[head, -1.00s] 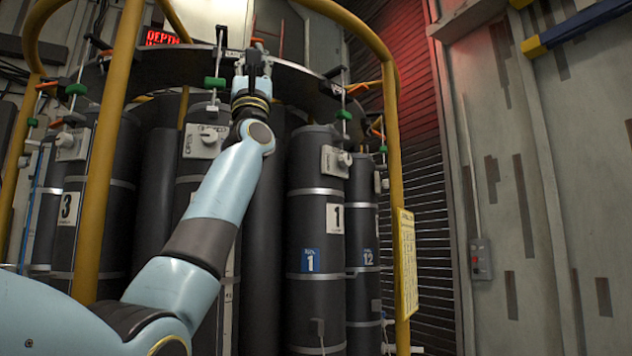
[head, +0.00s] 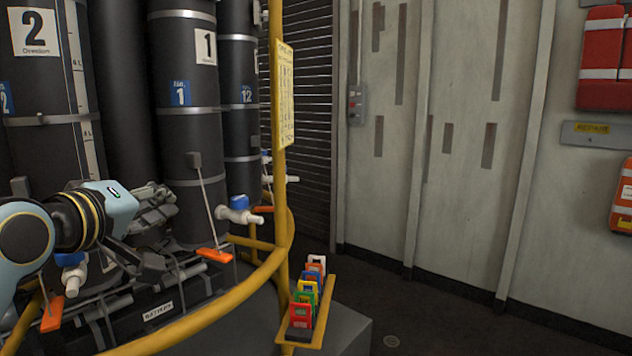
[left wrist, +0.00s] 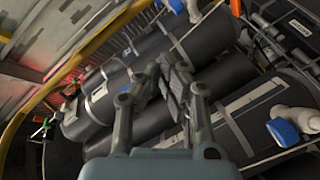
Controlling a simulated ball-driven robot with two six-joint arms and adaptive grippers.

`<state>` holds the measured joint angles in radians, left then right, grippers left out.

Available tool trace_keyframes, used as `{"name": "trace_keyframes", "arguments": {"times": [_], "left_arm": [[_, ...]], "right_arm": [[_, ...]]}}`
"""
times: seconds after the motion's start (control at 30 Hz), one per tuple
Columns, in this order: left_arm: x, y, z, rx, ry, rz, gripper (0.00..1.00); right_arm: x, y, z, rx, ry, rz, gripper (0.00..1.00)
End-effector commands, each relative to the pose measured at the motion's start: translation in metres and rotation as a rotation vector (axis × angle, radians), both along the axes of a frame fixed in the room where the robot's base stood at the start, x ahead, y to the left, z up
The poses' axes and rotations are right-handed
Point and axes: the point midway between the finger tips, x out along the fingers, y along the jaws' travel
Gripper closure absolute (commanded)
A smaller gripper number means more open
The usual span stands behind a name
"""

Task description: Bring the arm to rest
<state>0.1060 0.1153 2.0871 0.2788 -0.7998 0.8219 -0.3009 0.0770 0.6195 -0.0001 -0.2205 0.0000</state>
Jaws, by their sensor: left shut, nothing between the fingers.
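My left arm comes in from the left edge of the head view, low in the picture. Its gripper (head: 158,205) points right, in front of the black cylinders. In the left wrist view the two fingers of the left gripper (left wrist: 175,72) are together with nothing held between them. The dark cylinders lie beyond the fingertips; I cannot tell how wide the gap is. My right gripper is in neither view.
Black cylinder 1 (head: 187,75) and cylinder 2 (head: 38,85) stand behind a yellow rail (head: 215,312). Blue-handled valves (head: 238,208) and orange tags (head: 214,255) stick out near the gripper. A rack of coloured tags (head: 305,300) sits right of the rail. Floor right is clear.

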Motion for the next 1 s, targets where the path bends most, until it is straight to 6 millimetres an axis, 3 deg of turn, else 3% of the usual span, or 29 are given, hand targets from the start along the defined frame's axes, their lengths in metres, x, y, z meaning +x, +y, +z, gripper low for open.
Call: {"name": "trace_keyframes", "arguments": {"times": [0.03,0.1,0.2,0.3,0.5,0.7,0.77,1.0], "left_arm": [[-0.027,0.001,-0.037,0.106,0.096,-0.016,1.0],[-0.066,0.004,-0.081,0.263,0.226,-0.053,1.0],[-0.123,0.01,-0.131,0.456,0.398,-0.125,1.0],[-0.173,0.017,-0.162,0.597,0.531,-0.199,1.0],[-0.251,0.028,-0.196,0.78,0.728,-0.339,1.0],[-0.32,0.037,-0.211,0.905,0.887,-0.479,1.0],[-0.339,0.041,-0.213,0.938,0.933,-0.522,1.0],[-0.323,0.047,-0.3,0.925,0.963,-0.528,1.0]], "right_arm": [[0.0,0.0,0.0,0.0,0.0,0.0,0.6],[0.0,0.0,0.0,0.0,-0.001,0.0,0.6],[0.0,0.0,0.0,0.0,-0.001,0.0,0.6],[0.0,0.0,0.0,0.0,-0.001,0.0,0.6],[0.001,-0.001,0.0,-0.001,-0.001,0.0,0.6],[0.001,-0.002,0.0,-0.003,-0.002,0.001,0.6],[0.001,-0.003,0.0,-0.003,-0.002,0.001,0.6],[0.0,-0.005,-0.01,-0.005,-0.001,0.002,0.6]]}}
